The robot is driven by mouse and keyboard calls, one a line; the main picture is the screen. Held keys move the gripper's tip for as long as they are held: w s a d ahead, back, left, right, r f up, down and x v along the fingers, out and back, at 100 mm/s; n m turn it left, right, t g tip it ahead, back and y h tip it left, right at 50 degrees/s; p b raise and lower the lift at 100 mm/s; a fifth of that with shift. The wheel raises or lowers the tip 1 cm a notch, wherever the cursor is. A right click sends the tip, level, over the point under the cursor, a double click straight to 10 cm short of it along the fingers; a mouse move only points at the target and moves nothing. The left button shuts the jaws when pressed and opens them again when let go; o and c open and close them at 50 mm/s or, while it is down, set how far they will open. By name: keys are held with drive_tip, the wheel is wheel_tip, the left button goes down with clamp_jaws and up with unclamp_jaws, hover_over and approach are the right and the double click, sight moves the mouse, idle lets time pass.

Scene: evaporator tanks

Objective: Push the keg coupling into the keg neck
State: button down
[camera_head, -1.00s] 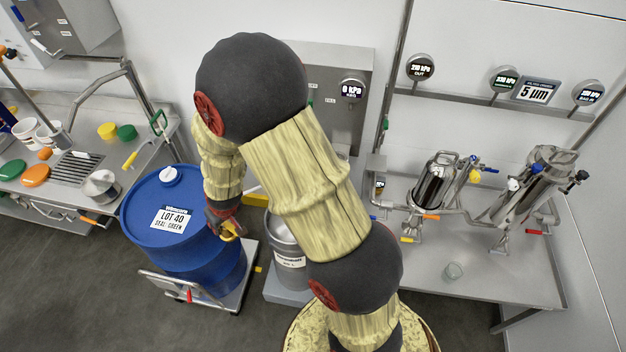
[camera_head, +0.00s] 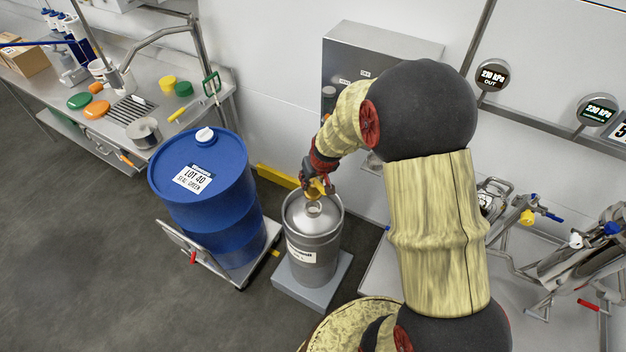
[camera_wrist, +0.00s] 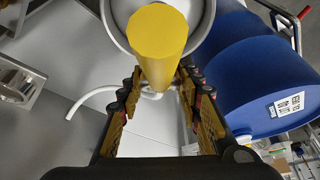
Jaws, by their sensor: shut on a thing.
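The steel keg (camera_head: 318,252) stands upright on a grey plinth. Its neck (camera_head: 314,209) is a pale ring on the domed top. My gripper (camera_head: 317,184) is shut on a yellow piece that I take to be the keg coupling (camera_head: 319,190), just above the neck. In the wrist view the yellow coupling (camera_wrist: 157,38) sticks out beyond the fingers of my gripper (camera_wrist: 160,84), in front of the round keg top (camera_wrist: 204,25). It hides the neck there. I cannot tell whether the coupling touches the neck.
A blue drum (camera_head: 205,205) on a trolley stands close left of the keg. A grey cabinet (camera_head: 375,50) is on the wall behind. A steel bench (camera_head: 75,85) with coloured lids is at back left; steel filter housings (camera_head: 575,255) are at right. The floor at left is clear.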

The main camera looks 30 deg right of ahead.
sight(313, 194)
drive_tip(key=shift+b, duration=0.9)
drive_tip(key=shift+f+b, duration=1.9)
drive_tip(key=shift+f, duration=0.45)
drive_tip(key=shift+f+b, duration=0.2)
drive_tip(key=shift+b, duration=0.15)
drive_tip(key=shift+f+b, duration=0.3)
drive_tip(key=shift+f, duration=0.05)
drive_tip(key=shift+f+b, duration=0.95)
drive_tip(key=shift+f, duration=0.1)
drive_tip(key=c, duration=1.2)
unclamp_jaws()
drive_tip(key=shift+o, duration=0.2)
drive_tip(key=shift+s+f, duration=0.1)
drive_tip(key=shift+r+p, duration=2.55)
drive_tip(key=shift+r, duration=1.05)
